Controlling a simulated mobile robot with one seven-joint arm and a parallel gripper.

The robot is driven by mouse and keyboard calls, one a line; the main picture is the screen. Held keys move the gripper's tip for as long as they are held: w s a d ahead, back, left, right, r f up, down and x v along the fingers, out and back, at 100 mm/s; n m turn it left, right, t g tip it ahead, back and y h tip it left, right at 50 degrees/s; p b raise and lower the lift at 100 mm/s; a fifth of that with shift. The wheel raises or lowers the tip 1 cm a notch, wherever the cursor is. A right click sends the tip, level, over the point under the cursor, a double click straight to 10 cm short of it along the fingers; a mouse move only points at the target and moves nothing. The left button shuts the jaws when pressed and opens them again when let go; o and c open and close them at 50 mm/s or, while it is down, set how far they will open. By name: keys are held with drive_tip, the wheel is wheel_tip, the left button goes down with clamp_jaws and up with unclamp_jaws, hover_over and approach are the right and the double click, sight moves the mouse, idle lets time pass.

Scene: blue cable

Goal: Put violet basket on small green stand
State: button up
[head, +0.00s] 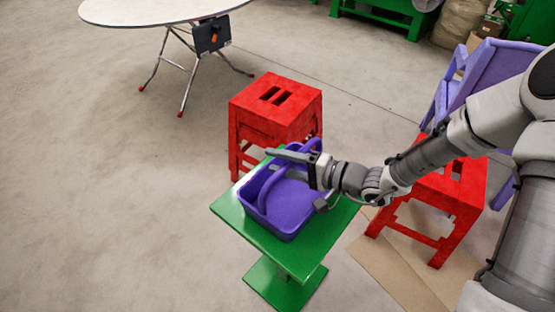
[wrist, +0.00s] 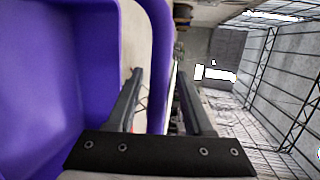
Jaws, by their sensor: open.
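The violet basket (head: 286,205) appears to rest upright on the small green stand (head: 303,258), covering much of its square top. My gripper (head: 289,156) is at the basket's upper far side, beside its raised handle. In the wrist view my gripper (wrist: 162,74) is open, with one dark finger on each side of a violet bar, which looks like the handle. The basket's violet wall (wrist: 50,80) fills the left of that view. Contact between the fingers and the handle cannot be made out.
A red stool (head: 275,105) stands just behind the green stand. Another red stool (head: 440,195) is to the right under my arm, near a violet chair (head: 490,70). A round white table (head: 150,10) is at the back left. The floor at left is clear.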

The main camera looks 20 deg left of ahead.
drive_tip(key=w+p+v, duration=0.1)
drive_tip(key=p+v, duration=0.1)
drive_tip(key=v, duration=0.9)
drive_tip(key=shift+s+d, duration=0.35)
drive_tip(key=shift+s, duration=0.15)
drive_tip(key=shift+r, duration=0.1)
drive_tip(key=s+d+r+n+g+h, duration=0.35)
drive_tip(key=s+d+r+h, duration=0.25)
drive_tip(key=s+d+h, duration=0.25)
drive_tip(key=s+d+r+m+t+h, duration=0.2)
drive_tip(key=d+r+t+h, duration=0.5)
drive_tip(key=d+r, duration=0.4)
drive_tip(key=shift+s+d+t, duration=0.45)
drive_tip(key=shift+s+d, duration=0.3)
drive_tip(key=shift+d, duration=0.45)
drive_tip(key=shift+r, duration=0.15)
